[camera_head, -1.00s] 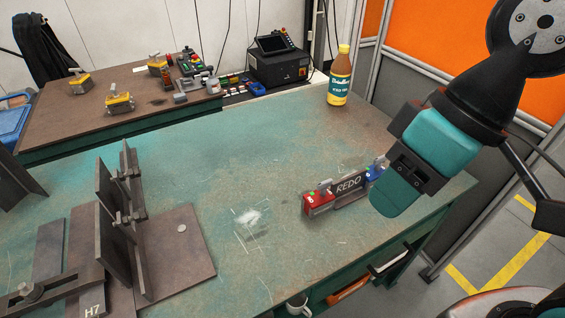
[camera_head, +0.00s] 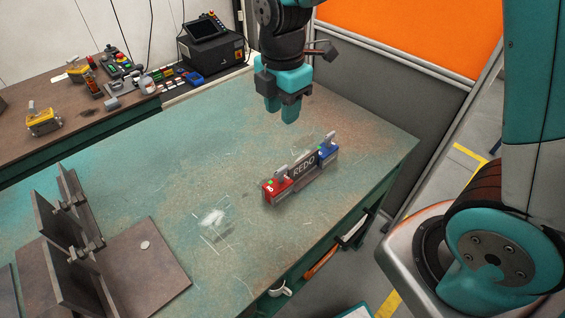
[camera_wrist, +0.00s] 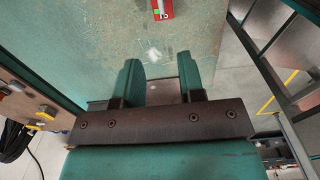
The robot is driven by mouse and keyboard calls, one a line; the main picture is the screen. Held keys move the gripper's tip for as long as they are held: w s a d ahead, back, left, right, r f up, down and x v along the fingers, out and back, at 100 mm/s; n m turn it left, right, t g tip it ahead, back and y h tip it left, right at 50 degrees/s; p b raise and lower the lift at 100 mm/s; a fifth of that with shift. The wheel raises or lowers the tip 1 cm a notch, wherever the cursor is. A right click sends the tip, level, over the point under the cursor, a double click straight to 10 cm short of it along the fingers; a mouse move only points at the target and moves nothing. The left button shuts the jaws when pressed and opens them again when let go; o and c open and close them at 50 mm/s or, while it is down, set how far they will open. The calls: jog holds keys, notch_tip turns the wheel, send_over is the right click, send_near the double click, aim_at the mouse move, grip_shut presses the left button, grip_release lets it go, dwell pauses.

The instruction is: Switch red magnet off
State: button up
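A red magnet block (camera_head: 277,191) sits on the worktable at the left end of a dark plate marked REDO (camera_head: 304,166). A grey lever stands up on its top, and a small green patch shows beside it. A blue magnet block (camera_head: 327,153) holds the right end of the plate. My gripper (camera_head: 281,112) is above the table, behind the plate and apart from it. In the wrist view my gripper's fingers (camera_wrist: 160,80) are spread with nothing between them. The red magnet shows partly at the top edge of that view (camera_wrist: 162,10).
The green worktable (camera_head: 190,170) is clear around the plate. A steel fixture (camera_head: 80,245) with upright plates stands at the front left. An orange partition (camera_head: 420,40) stands behind.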

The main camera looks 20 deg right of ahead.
aim_at(282, 168)
notch_tip(282, 168, down, 17)
jog(key=shift+r+p, duration=0.1)
jog(key=shift+p, duration=0.2)
jog(key=shift+c, duration=0.4)
grip_shut()
